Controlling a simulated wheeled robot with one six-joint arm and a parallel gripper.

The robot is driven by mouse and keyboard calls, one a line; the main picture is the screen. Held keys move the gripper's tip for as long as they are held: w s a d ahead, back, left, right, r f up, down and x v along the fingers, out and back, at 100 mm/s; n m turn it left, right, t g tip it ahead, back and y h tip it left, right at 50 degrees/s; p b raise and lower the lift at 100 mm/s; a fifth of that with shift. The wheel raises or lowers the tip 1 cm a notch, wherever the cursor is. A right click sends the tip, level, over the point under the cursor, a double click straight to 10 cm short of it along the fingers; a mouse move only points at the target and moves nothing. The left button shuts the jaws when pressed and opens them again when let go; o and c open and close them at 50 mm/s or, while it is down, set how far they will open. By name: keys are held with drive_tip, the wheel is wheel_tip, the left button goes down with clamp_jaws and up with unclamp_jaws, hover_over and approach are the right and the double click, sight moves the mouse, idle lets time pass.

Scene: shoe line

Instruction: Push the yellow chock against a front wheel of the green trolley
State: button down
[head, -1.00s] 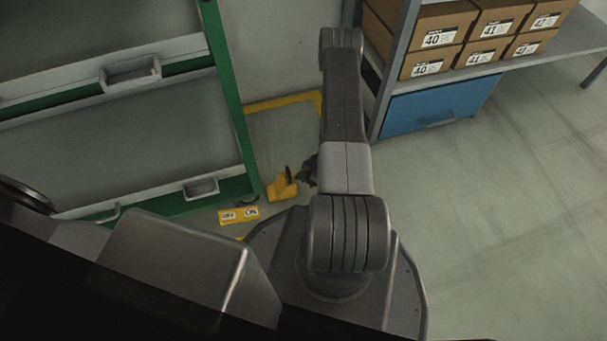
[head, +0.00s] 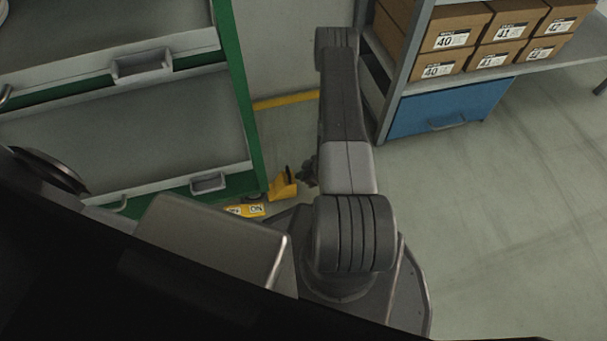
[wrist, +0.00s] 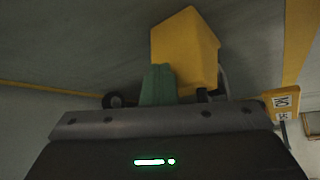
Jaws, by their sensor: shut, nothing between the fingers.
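The yellow chock (head: 284,186) lies on the floor by the lower front corner of the green trolley (head: 243,100) in the head view. My gripper (head: 308,172) is just right of the chock, at or very near its side. In the wrist view my shut, empty gripper fingers (wrist: 158,84) overlap the chock (wrist: 190,42); contact is not certain. A grey curved edge behind the chock there may be a trolley wheel. The front wheel near the chock is mostly hidden in the head view, so I cannot tell whether the chock touches it.
A shelf with shoe boxes (head: 455,40) and a blue drawer (head: 445,108) stands right. Open floor lies at right.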

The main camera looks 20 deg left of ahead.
drive_tip(key=shift+s+a, duration=0.45)
drive_tip(key=shift+a, duration=0.15)
drive_tip(key=shift+w+d, duration=0.1)
drive_tip(key=shift+w+d+b, duration=0.3)
drive_tip(key=shift+w+d, duration=0.25)
drive_tip(key=shift+d, duration=0.3)
drive_tip(key=shift+s+d, duration=0.2)
drive_tip(key=shift+d, duration=3.8)
drive_tip(key=shift+a, duration=0.1)
drive_tip(key=a, duration=0.8)
drive_tip(key=shift+w, duration=0.2)
drive_tip(key=shift+s+a, duration=0.25)
drive_tip(key=shift+a, duration=0.1)
